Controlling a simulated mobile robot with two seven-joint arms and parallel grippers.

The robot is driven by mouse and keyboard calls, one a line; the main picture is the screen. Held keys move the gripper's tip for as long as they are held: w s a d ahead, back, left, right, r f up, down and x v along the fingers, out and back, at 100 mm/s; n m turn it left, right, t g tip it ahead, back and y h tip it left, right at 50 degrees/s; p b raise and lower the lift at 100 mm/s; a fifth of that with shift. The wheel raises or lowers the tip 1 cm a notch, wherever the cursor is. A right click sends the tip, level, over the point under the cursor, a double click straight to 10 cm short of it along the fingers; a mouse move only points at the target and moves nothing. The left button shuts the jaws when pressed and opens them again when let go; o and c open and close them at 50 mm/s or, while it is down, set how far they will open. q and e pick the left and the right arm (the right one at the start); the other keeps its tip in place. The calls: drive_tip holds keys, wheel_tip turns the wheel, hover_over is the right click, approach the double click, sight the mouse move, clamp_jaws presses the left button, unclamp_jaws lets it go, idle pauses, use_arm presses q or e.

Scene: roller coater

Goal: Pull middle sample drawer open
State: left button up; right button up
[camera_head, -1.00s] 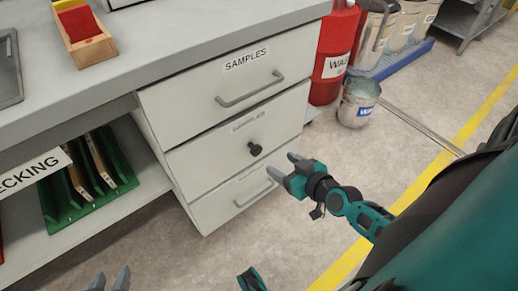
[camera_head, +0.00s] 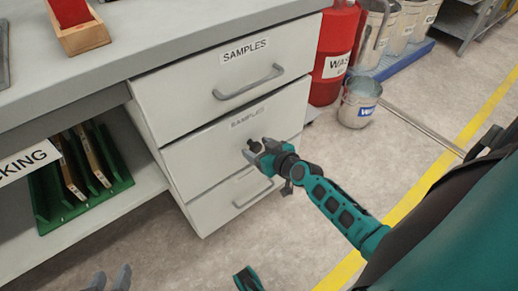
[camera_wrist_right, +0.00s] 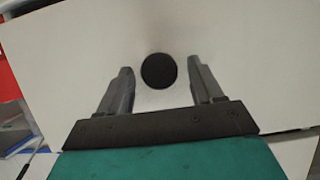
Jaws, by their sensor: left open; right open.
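The middle sample drawer (camera_head: 212,155) is shut in the white cabinet, below the top drawer (camera_head: 222,85) and above the bottom drawer (camera_head: 228,203). Its round black knob (camera_wrist_right: 159,71) sits between the two open fingers of my right gripper (camera_wrist_right: 161,88) in the right wrist view, with a gap on both sides. In the head view my right gripper (camera_head: 257,151) is at the knob and partly hides it. My left gripper (camera_head: 108,279) is open and empty at the bottom edge of the head view, low and away from the drawers.
The grey worktop (camera_head: 150,45) holds a wooden box (camera_head: 80,30) with red contents. A green rack (camera_head: 115,165) stands on the shelf left of the drawers. A red waste drum (camera_head: 333,60) and a metal bucket (camera_head: 358,102) stand to the right. The floor before the drawers is clear.

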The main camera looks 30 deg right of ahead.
drive_tip(key=shift+c, duration=0.2)
use_arm(q)
drive_tip(key=shift+a, duration=0.15)
use_arm(e)
clamp_jaws()
